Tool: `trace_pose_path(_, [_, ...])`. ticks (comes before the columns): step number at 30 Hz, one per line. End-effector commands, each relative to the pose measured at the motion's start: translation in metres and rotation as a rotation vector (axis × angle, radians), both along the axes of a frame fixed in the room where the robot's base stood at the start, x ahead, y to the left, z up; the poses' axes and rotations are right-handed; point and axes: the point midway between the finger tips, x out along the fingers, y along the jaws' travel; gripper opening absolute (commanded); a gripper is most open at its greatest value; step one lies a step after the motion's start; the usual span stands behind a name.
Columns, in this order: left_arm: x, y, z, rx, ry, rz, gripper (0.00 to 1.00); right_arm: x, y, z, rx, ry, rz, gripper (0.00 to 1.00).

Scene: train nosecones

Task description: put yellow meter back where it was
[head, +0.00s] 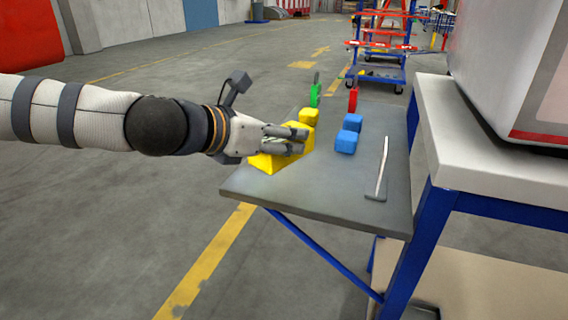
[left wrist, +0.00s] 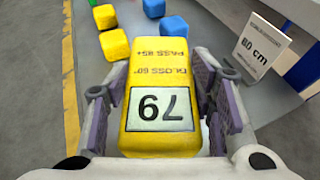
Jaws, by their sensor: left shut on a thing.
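In the head view the meter (head: 268,162) shows at the near left end of the grey side table (head: 315,195), partly hidden by my left gripper (head: 303,141). I cannot tell whether the meter touches the tabletop. My right gripper is not in view.
A yellow block (head: 308,117) and blue blocks (head: 345,141) stand beyond the meter. A thin sign (head: 381,170), reading 80 cm in the left wrist view, stands right. A white-topped bench (head: 480,140) borders the right side.

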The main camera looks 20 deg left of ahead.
Motion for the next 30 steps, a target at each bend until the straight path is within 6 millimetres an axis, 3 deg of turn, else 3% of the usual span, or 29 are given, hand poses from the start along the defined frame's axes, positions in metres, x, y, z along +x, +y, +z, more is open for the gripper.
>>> trace_pose_path(5, [0.017,0.001,-0.022,0.0,0.001,0.0,0.01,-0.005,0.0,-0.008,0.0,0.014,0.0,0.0])
trace_pose_path(9, [0.018,0.001,-0.048,0.0,0.001,0.0,0.01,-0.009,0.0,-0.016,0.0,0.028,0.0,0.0])
trace_pose_path(16, [0.017,0.001,-0.048,-0.001,-0.005,0.001,0.01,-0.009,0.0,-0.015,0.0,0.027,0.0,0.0])
trace_pose_path(17, [0.017,0.001,-0.049,0.0,-0.002,0.001,0.52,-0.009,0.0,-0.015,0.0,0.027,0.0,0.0])
trace_pose_path(19, [0.017,0.001,-0.049,0.0,-0.002,0.001,0.68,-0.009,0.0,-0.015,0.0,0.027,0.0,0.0])
trace_pose_path(30, [0.014,0.003,-0.047,-0.001,-0.003,0.001,0.7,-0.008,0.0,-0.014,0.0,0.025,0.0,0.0])
